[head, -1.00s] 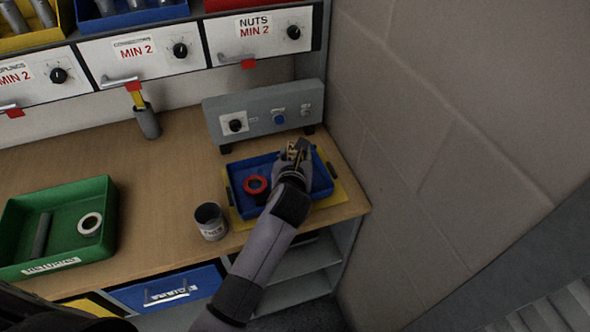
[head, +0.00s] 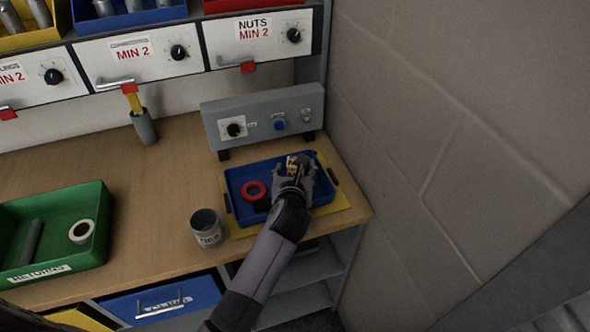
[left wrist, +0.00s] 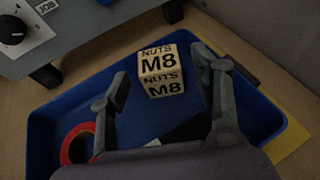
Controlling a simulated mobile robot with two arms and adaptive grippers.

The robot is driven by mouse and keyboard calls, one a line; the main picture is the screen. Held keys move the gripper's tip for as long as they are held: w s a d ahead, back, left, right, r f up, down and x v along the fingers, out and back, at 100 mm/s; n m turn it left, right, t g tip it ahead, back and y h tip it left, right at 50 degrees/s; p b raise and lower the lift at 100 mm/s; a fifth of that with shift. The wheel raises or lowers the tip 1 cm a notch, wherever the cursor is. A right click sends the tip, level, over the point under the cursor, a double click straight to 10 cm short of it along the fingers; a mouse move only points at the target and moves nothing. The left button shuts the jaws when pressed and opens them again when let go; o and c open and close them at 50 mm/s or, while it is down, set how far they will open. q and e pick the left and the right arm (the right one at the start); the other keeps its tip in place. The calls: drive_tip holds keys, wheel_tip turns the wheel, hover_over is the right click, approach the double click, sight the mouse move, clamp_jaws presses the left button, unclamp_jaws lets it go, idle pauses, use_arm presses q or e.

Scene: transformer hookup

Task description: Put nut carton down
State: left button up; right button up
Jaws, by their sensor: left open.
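The nut carton (left wrist: 158,72), a small pale box printed "NUTS M8", sits upright toward the far side of the blue tray (left wrist: 45,125), between my left gripper's fingers. My left gripper (left wrist: 163,68) is open, with visible gaps on both sides of the carton. In the head view the left gripper (head: 298,166) is over the blue tray (head: 233,177) and covers part of the carton (head: 296,160). A red ring (head: 254,190) lies in the tray, left of the gripper. My right gripper is not in view.
The tray rests on a yellow mat (head: 350,203) near the bench's right end. A grey control box (head: 262,113) stands behind it. A grey can (head: 206,228) is left of it, and a green returns tray (head: 50,265) farther left. A block wall (head: 440,120) bounds the right.

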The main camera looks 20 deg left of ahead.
use_arm(q)
drive_tip(key=shift+s+r, duration=0.1)
drive_tip(key=shift+r, duration=0.1)
drive_tip(key=v, duration=1.2)
drive_tip(key=shift+b, duration=0.4)
drive_tip(key=shift+f, duration=0.1)
drive_tip(key=shift+c, duration=0.2)
idle(1.0)
